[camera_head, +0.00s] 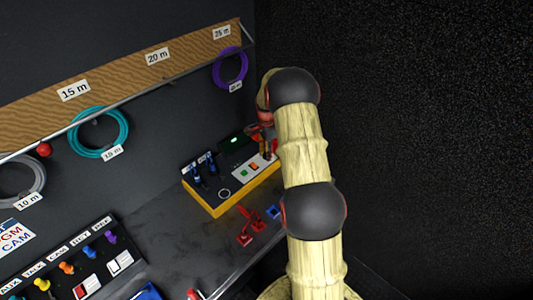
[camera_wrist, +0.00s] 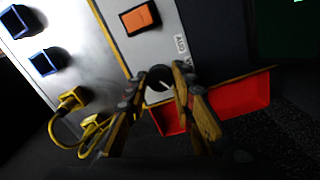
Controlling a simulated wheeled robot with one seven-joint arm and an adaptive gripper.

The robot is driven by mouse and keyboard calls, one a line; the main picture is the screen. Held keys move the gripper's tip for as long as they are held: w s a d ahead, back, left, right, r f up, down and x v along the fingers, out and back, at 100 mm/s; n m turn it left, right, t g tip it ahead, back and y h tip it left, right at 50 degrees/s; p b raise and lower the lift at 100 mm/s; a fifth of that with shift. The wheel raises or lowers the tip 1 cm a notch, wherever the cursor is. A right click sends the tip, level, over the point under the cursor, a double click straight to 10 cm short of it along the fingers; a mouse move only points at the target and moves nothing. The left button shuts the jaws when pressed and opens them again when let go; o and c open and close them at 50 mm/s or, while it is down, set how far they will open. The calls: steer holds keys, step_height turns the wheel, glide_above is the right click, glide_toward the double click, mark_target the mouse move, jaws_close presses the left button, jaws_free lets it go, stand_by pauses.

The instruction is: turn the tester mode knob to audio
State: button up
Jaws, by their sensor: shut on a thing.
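The tester (camera_head: 217,202) is a box with a yellow-edged case on the counter in the head view. Its light panel also shows in the wrist view (camera_wrist: 92,55). The mode knob (camera_wrist: 158,77) is a dark round piece between my fingertips in the wrist view, partly hidden by them. A small label (camera_wrist: 181,44), too turned to read surely, sits beside it. My gripper (camera_wrist: 160,82) is shut on the knob. In the head view my gripper (camera_head: 268,146) is at the right end of the tester, partly hidden by my arm.
An orange button (camera_wrist: 140,17), blue sockets (camera_wrist: 43,62) and yellow plugs with cables (camera_wrist: 72,99) are near my gripper. A red tray (camera_wrist: 245,95) lies beyond. Red pieces (camera_head: 250,225) lie in front of the tester.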

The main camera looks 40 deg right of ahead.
jaws_close()
steer(key=shift+n, duration=0.3)
steer(key=n+p, duration=0.1)
steer(key=n, duration=0.3)
steer(key=shift+r+p, duration=0.15)
steer(key=shift+p, duration=0.15)
steer(key=n, duration=0.4)
steer(key=shift+p, duration=0.35)
steer(key=n, duration=0.3)
steer(key=shift+w+n, duration=0.1)
steer(key=shift+n, duration=0.2)
steer(key=n+p, duration=0.1)
steer(key=n, duration=0.5)
steer(key=shift+n, duration=0.3)
steer(key=n, duration=0.4)
steer(key=shift+n, duration=0.7)
